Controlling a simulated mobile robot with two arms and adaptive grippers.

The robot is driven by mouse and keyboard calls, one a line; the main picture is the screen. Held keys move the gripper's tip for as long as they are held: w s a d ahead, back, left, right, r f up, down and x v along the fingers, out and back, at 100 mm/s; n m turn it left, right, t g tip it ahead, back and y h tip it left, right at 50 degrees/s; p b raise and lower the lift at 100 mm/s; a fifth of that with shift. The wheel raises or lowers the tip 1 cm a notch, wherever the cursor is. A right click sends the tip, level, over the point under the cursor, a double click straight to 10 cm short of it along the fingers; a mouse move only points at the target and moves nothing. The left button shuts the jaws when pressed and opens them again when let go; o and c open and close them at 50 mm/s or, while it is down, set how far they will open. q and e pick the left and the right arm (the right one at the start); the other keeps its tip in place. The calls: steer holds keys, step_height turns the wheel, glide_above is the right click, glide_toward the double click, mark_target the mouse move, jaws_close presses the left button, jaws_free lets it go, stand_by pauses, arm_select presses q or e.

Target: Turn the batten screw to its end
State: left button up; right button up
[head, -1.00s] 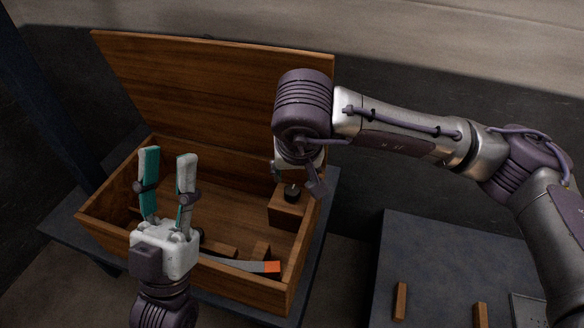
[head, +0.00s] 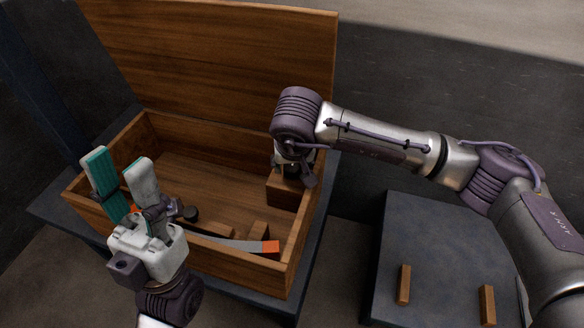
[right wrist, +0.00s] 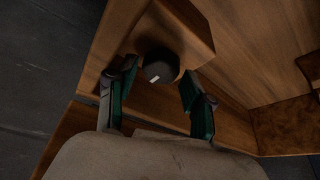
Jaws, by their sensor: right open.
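A dark round knob with a small white mark, which I take for the batten screw (right wrist: 160,65), stands on a wooden block (head: 284,190) inside the wooden box, at its right wall. My right gripper (right wrist: 157,100) is open, with one teal-padded finger on each side near the knob. No contact shows. In the head view my right gripper (head: 287,160) is over the block, and its wrist partly hides the knob and the fingers. My left gripper (head: 120,165) is open and empty, pointing up at the box's front left.
The open wooden box (head: 232,277) has a raised lid (head: 215,70). Inside lie a curved grey strip with an orange end (head: 270,247), another dark knob (head: 190,213) and small wooden blocks. A dark table (head: 440,240) with wooden pieces stands at the right.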

steer(key=shift+w+f, duration=0.15)
steer(key=shift+f, duration=0.25)
steer(key=shift+c, duration=0.3)
steer(key=c, duration=0.8)
